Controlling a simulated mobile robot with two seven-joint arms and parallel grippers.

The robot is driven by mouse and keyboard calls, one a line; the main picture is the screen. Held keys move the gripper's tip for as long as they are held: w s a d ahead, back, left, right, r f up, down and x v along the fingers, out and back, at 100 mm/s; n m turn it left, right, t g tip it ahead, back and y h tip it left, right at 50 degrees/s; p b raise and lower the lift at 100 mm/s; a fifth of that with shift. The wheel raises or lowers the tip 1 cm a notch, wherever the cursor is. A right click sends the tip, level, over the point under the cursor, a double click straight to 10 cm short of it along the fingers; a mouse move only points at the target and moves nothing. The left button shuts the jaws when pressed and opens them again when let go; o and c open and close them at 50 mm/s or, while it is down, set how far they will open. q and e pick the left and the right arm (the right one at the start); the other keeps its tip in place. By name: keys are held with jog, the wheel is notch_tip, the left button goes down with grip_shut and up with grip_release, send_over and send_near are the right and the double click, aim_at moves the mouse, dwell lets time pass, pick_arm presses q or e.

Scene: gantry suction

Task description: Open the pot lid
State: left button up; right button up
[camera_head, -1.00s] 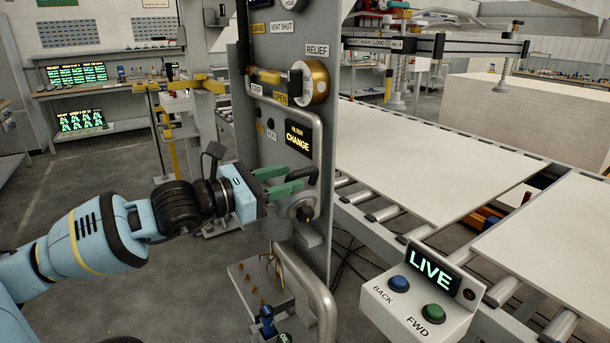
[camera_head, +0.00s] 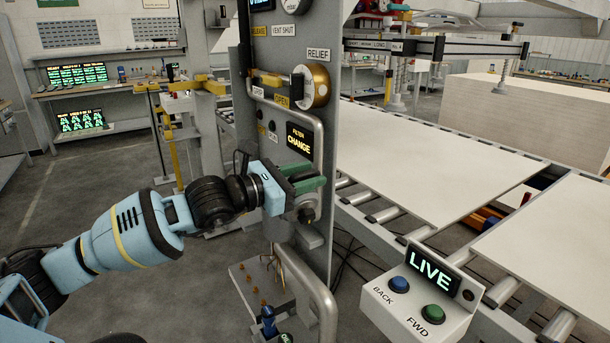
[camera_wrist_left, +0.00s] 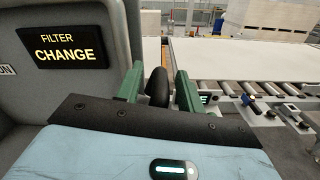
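The grey filter pot with its round lid (camera_head: 302,200) is on the front of the grey panel, below the sign FILTER CHANGE, with a dark knob (camera_head: 308,215) low on it. My left gripper (camera_head: 308,182) is at the lid and hides much of it. In the left wrist view a black rounded handle (camera_wrist_left: 158,88) stands between the two green fingers. The fingers look apart around it, with a narrow gap on the right side; I cannot tell whether the left finger touches. The lid looks closed. My right gripper is not in view.
A bent grey pipe (camera_head: 320,292) and a small shelf (camera_head: 244,272) are below the pot. The relief knob (camera_head: 316,86) is above. A control box (camera_head: 420,305) marked LIVE and a roller conveyor with white sheets (camera_head: 420,150) are to the right.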

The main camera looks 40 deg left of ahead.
pick_arm(q)
jog(key=shift+c, duration=0.4)
grip_shut()
jog(key=shift+w+a+r+n, duration=0.2)
jog(key=shift+a+r+n, duration=0.05)
jog(key=shift+a+n, duration=0.3)
jog(key=shift+w+a+r+n, duration=0.2)
jog(key=shift+a+r+n, duration=0.05)
jog(key=shift+a+n, duration=0.25)
jog(key=shift+w+a+r+n, duration=0.15)
jog(key=shift+w+a+n, duration=0.15)
jog(key=shift+a+n, duration=0.35)
jog(key=shift+w+a+r+n, duration=0.1)
jog(key=shift+w+a+n, duration=0.15)
jog(key=shift+a+n, duration=0.3)
